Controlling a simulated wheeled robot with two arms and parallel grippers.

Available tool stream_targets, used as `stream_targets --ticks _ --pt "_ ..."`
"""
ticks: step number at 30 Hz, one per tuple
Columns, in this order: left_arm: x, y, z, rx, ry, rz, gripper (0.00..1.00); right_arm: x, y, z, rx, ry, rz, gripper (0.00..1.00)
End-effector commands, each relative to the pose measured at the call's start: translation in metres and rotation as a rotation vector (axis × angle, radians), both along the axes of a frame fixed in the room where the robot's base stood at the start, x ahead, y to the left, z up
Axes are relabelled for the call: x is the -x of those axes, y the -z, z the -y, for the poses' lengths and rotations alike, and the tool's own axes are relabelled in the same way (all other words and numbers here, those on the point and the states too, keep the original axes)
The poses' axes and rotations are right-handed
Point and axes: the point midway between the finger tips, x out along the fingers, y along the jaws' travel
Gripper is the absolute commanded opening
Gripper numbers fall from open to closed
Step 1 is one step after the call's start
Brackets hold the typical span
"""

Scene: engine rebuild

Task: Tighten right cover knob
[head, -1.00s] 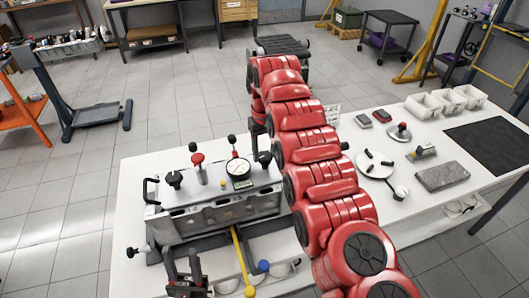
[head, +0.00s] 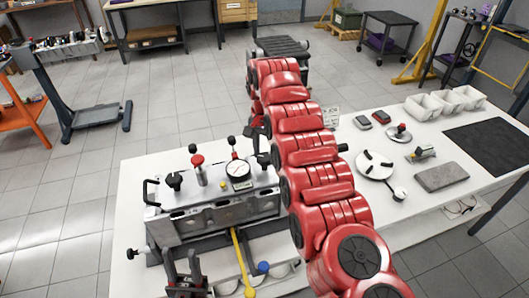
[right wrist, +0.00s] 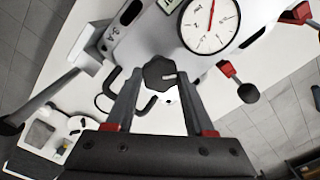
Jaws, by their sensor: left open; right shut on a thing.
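The right cover knob is black and lobed and stands upright on the grey cover (head: 215,190); in the head view the knob (head: 264,159) is partly covered by my right arm. In the right wrist view the knob (right wrist: 160,73) sits between the fingertips of my right gripper (right wrist: 161,80), which is shut on it. In the head view my right gripper (head: 259,137) is mostly hidden behind the red arm. My left gripper (head: 184,270) is open and empty at the front left, in front of the cover fixture.
A round dial gauge (head: 238,169) stands beside the right knob. A red-topped post (head: 198,168) and the left black knob (head: 174,181) stand further left. A yellow bar (head: 241,255) runs at the front. A white plate (head: 374,165) with black handles lies to the right.

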Motion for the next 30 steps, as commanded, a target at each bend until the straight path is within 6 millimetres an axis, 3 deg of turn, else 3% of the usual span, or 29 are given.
stream_targets --ticks 18,30 --pt "0.0000 -0.0042 0.0000 0.000 0.000 0.000 0.45 0.0004 -0.0010 0.0003 0.000 0.579 0.002 0.00" --pt "0.0000 -0.0064 0.0000 0.000 0.000 0.000 0.45 0.0008 -0.0008 0.0002 -0.001 0.864 0.001 0.00"
